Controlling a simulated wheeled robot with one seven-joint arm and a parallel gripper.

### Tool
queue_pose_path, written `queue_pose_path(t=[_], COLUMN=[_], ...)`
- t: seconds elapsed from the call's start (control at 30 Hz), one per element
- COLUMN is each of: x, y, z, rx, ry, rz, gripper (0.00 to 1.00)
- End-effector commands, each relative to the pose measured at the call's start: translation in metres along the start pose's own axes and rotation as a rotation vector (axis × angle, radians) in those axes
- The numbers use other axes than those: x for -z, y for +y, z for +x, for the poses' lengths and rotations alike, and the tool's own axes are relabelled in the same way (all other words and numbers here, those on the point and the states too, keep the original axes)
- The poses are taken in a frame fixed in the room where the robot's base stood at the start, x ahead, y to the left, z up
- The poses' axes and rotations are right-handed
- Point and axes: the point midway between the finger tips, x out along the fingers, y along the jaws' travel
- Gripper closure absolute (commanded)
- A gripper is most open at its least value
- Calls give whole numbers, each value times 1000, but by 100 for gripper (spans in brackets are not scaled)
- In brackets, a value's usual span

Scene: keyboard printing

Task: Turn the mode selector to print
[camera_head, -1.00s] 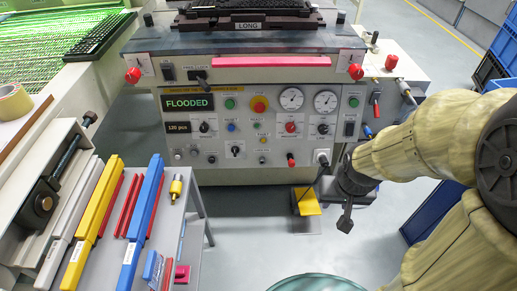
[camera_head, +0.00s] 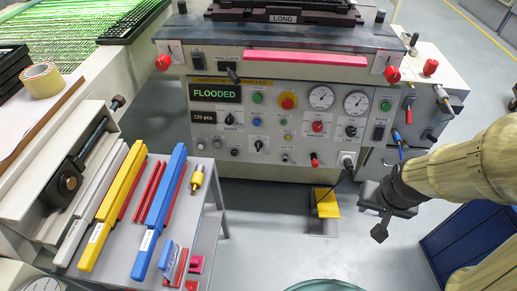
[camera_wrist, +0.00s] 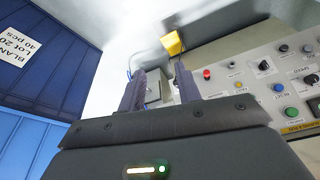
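The machine's front panel (camera_head: 245,170) carries several black rotary knobs, including an upper-left one (camera_head: 229,119), a lower middle one (camera_head: 259,144) and a right one (camera_head: 351,131). Their small labels are too blurred for me to tell which is the mode selector. The display (camera_head: 215,93) reads FLOODED. My gripper (camera_head: 382,215) is low, to the right of the panel and apart from it. In the wrist view my gripper (camera_wrist: 160,70) shows its two fingers spread with nothing between them; the panel's knobs (camera_wrist: 265,65) lie to their right.
A grey cart (camera_head: 205,225) with yellow, blue and red bars stands at left front. A yellow pedal (camera_head: 326,203) is on the floor below the panel. Blue bins (camera_wrist: 40,60) stand beside my gripper. A green round top (camera_head: 322,286) shows at the bottom edge.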

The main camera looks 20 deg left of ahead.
Motion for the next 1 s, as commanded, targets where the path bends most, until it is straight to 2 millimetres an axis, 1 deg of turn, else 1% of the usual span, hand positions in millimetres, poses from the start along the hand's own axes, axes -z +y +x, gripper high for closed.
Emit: queue_pose_path(t=[0.03, 0.07, 0.17, 0.2, 0.27, 0.3, 0.37, 0.4, 0.47, 0.5, 0.57, 0.6, 0.67, 0.7, 0.77, 0.9, 1.0], x=[6, 12, 35, 45, 59, 67, 78, 84, 90, 94, 98, 99, 98, 97, 93, 73, 57], y=[-10, -16, -44, -57, -78, -92, -112, -126, -146, -160, -180, -194, -214, -227, -247, -292, -318], z=[16, 24, 57, 72, 93, 107, 127, 140, 158, 170, 187, 197, 211, 220, 231, 249, 252], rx=[11, 19, 47, 56, 69, 76, 83, 86, 90, 92, 93, 95, 97, 100, 106, 133, 159], ry=[20, 39, 123, 162, 225, 268, 332, 376, 445, 493, 567, 617, 696, 750, 836, 1043, 1171], rz=[-5, -4, 0, 5, 9, 12, 18, 19, 18, 17, 11, 4, -7, -17, -38, -95, -134], gripper=[66, 66, 66, 66, 66, 66, 66, 66, 66, 66, 66, 66, 66, 66, 66, 66, 66])
